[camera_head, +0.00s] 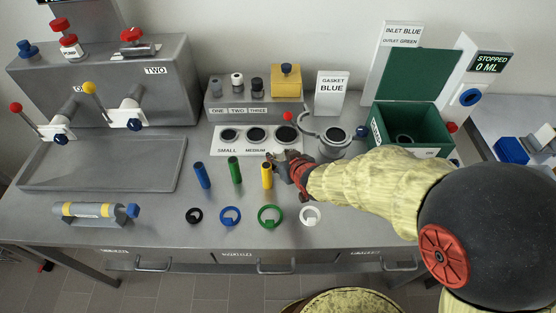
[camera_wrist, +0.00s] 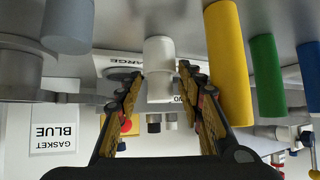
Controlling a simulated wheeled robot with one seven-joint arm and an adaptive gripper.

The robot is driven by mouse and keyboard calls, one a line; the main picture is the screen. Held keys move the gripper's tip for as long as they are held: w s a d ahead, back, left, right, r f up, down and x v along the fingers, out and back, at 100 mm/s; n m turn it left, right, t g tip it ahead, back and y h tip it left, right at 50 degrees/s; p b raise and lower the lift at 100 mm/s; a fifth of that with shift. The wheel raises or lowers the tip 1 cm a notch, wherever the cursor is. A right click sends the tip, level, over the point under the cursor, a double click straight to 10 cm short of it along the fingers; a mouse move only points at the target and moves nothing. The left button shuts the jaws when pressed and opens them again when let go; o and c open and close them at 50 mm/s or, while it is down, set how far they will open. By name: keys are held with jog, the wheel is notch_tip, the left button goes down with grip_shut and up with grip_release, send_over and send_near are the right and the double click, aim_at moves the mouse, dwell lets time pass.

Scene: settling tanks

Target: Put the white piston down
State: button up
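The white piston (camera_wrist: 159,55) is a short pale cylinder seen upright between the fingertips of my gripper (camera_wrist: 160,85) in the wrist view, which is upside down. The fingers close in on both its sides. In the head view my gripper (camera_head: 287,168) is low over the table, just right of the yellow piston (camera_head: 267,176), and hides the white piston. I cannot tell whether its base touches the table. The green piston (camera_head: 235,170) and blue piston (camera_head: 202,176) stand upright further left.
A black ring (camera_head: 194,215), blue ring (camera_head: 230,215), green ring (camera_head: 270,217) and white ring (camera_head: 311,215) lie in front. Behind are a size plate (camera_head: 243,148) with holes, a grey cup (camera_head: 333,148) and a green open box (camera_head: 412,131). The left front holds a cylinder in a cradle (camera_head: 95,212).

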jog(key=shift+b+x, duration=0.3)
jog(key=shift+x, duration=1.1)
jog(key=shift+c, duration=1.4)
jog(key=c, duration=0.7)
jog(key=shift+r, duration=0.15)
notch_tip(320, 180, up, 4)
jog(key=shift+s+f+p, duration=0.1)
jog(key=shift+f+p, duration=0.1)
jog(key=shift+p, duration=0.9)
jog(key=f+p+v, duration=0.1)
jog(key=p+v, duration=0.5)
jog(key=v, duration=1)
jog(key=shift+s+d+r, duration=0.2)
jog(key=shift+s+d, duration=0.2)
jog(key=shift+s, duration=0.15)
